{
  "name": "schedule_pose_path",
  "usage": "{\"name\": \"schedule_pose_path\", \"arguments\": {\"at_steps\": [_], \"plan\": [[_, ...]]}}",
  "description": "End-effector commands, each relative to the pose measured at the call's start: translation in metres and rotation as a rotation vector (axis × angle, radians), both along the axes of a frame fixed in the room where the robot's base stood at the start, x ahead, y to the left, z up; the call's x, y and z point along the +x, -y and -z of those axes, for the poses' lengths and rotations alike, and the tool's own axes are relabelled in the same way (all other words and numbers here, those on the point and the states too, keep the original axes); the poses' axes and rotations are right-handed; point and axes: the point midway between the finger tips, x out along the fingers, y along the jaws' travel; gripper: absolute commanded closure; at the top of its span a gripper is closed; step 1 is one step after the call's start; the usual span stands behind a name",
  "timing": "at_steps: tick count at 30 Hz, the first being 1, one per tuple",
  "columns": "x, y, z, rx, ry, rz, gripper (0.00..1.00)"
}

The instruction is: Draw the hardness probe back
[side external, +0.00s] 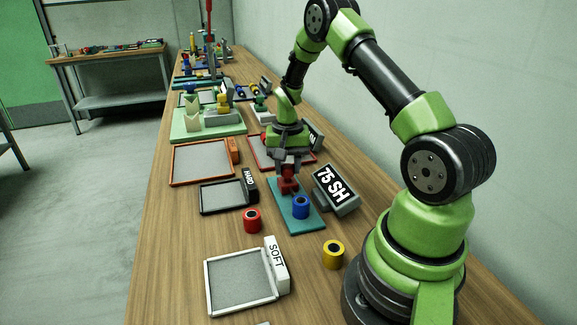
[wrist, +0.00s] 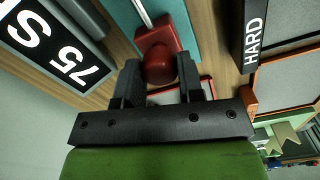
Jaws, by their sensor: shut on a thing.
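The red hardness probe (side external: 288,186) stands on the teal base plate (side external: 290,222). My gripper (side external: 287,174) is above it, with its fingers shut on the probe. In the wrist view the probe (wrist: 155,38) shows as a red block with a round knob between the two dark fingertips of my gripper (wrist: 159,64). A thin pale rod (wrist: 143,12) runs from the block along the teal plate. A blue cylinder (side external: 300,207) is at the near part of the plate, close to the probe. The display (side external: 335,188) beside the plate reads "75 SH".
A red cylinder (side external: 252,221) and a yellow cylinder (side external: 333,254) stand on the wooden bench. A white-rimmed SOFT tray (side external: 207,288), a black-rimmed HARD tray (side external: 203,208) and an orange-rimmed tray (side external: 172,165) lie to the left. A green fixture (side external: 235,130) is farther back.

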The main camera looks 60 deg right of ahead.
Motion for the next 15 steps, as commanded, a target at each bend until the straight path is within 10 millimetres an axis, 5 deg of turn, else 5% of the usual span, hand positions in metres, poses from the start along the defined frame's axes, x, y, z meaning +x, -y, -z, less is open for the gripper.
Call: {"name": "schedule_pose_path", "arguments": {"at_steps": [15], "plan": [[0.031, 0.029, 0.0, -0.004, 0.005, -0.002, 1.0]]}}
